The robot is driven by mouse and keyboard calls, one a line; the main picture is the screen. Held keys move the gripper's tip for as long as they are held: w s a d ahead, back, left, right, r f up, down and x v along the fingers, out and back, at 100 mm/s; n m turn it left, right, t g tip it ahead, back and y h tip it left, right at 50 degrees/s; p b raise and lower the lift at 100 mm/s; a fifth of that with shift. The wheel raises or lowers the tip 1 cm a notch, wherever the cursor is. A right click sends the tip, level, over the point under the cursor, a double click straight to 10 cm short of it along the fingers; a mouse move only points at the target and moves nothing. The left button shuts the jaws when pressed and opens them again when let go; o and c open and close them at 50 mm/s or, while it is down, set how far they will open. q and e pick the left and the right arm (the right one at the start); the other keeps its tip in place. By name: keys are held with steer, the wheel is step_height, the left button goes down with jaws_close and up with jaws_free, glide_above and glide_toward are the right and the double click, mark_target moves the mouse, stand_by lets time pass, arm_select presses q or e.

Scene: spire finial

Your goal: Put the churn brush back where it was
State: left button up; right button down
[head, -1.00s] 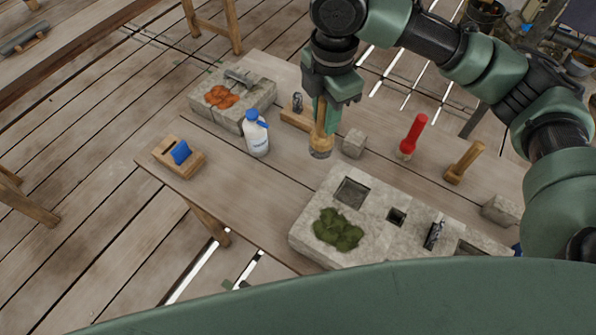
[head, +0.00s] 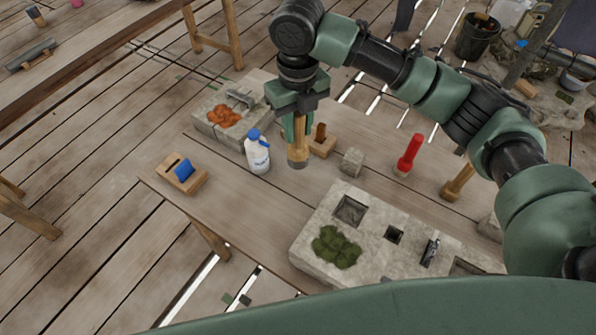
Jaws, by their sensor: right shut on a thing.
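My right gripper (head: 295,118) is shut on the churn brush (head: 298,154), a short tool with a wooden body and a darker, greyish lower end. It hangs roughly upright over the table, just right of the white bottle. I cannot tell whether its lower end touches the table. A wooden block (head: 323,148) with a brown upright piece stands just behind and right of the brush. My left gripper is not in view.
A white bottle with blue cap (head: 257,152), a wooden holder with a blue piece (head: 181,174), a small stone cube (head: 351,162), a red tool (head: 409,156) and a wooden-handled tool (head: 457,184) stand around. A stone slab with moss (head: 312,252) is in front.

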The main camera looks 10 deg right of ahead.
mark_target(298, 137)
step_height(298, 137, down, 15)
steer(key=p, duration=0.3)
steer(key=shift+f, duration=0.1)
steer(key=shift+f, duration=0.15)
steer(key=c, duration=1.1)
jaws_free()
step_height(298, 137, up, 11)
steer(key=b, duration=0.3)
steer(key=shift+r+b, duration=0.3)
steer(key=shift+r, duration=0.4)
